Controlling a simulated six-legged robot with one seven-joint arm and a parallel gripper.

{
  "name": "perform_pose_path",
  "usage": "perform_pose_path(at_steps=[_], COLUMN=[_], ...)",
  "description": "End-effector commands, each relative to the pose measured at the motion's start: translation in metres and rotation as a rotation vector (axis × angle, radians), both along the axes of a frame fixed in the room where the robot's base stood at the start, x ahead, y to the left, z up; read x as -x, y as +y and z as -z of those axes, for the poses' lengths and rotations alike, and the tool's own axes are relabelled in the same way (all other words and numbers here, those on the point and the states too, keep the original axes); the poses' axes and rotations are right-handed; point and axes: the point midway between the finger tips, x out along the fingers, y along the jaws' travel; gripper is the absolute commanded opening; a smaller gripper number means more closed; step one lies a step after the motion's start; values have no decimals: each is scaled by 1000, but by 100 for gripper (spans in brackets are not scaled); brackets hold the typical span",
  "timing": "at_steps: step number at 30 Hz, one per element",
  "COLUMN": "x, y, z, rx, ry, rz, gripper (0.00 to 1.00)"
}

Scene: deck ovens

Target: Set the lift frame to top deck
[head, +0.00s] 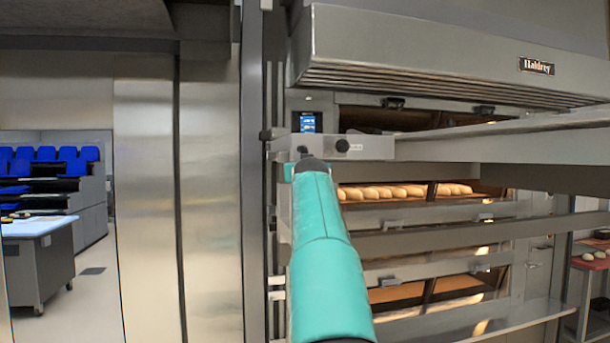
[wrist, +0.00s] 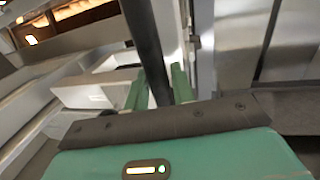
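The deck oven (head: 395,215) shows several glass-fronted decks one above another. The lift frame (head: 370,148) is a pale grey carriage on the upright rail left of the oven, with a long beam running right. It sits just below the top deck window (head: 385,118), above the deck with loaves. My teal arm reaches up to its left end and hides my fingertips in the head view. In the wrist view my gripper (wrist: 158,88) has its green fingers either side of a dark round bar (wrist: 146,40), close against it. The bar's far end is out of view.
The oven hood (head: 440,50) juts out above. A shelf edge (head: 510,320) projects low at right. Steel wall panels (head: 180,200) stand left of the rail. A table (head: 40,245) and blue seats are far left. A red rack (head: 595,258) with dough is far right.

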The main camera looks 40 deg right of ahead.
Motion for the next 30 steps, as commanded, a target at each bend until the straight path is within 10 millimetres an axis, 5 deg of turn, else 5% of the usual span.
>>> perform_pose_path(at_steps=[14,30], x=[4,61], y=[4,56], z=[1,0], rx=[-4,-3], ry=[4,2], rz=[-1,-2], gripper=[39,39])
